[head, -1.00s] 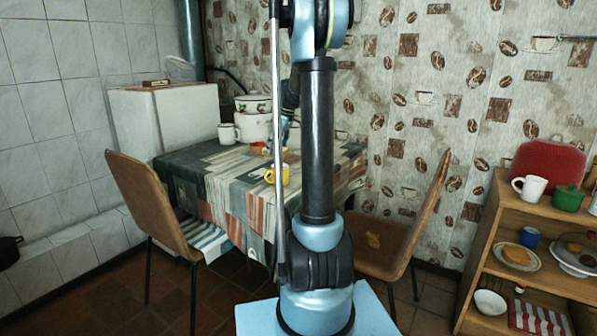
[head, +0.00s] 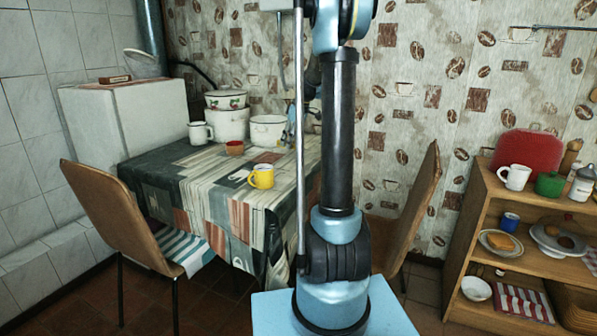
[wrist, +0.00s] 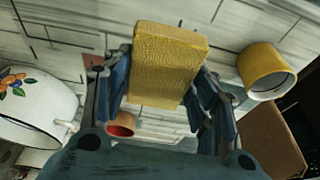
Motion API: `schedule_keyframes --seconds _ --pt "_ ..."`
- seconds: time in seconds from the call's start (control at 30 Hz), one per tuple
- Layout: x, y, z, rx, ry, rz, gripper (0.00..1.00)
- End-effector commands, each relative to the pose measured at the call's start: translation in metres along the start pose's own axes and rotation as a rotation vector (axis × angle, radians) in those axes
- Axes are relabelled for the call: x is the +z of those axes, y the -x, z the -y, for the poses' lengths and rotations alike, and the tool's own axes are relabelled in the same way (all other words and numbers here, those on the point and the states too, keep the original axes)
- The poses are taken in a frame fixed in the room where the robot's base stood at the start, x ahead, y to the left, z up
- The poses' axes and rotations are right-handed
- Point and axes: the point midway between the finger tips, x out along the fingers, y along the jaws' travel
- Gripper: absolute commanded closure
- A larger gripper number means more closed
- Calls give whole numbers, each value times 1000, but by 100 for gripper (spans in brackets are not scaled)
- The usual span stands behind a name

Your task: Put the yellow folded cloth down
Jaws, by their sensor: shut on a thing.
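The yellow folded cloth (wrist: 168,62) is a thick yellow block in the wrist view. My gripper (wrist: 160,85) is shut on it, with a finger on each side. The patterned tabletop (wrist: 60,25) shows behind the cloth; I cannot tell how large the gap is. In the head view, the table (head: 160,178) stands left of my arm. The cloth and my fingertips are hidden there behind my arm.
Chairs stand at the left (head: 115,215) and right (head: 415,215). A wooden shelf (head: 480,225) is at the right. The table's front-left part is clear.

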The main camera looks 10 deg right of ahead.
Motion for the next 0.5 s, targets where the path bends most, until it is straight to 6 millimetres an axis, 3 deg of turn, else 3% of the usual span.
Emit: schedule_keyframes --seconds 0.37,0.5 --pt "0 0 0 0 0 0 77" --pt "2 -10 0 0 1 0 77"
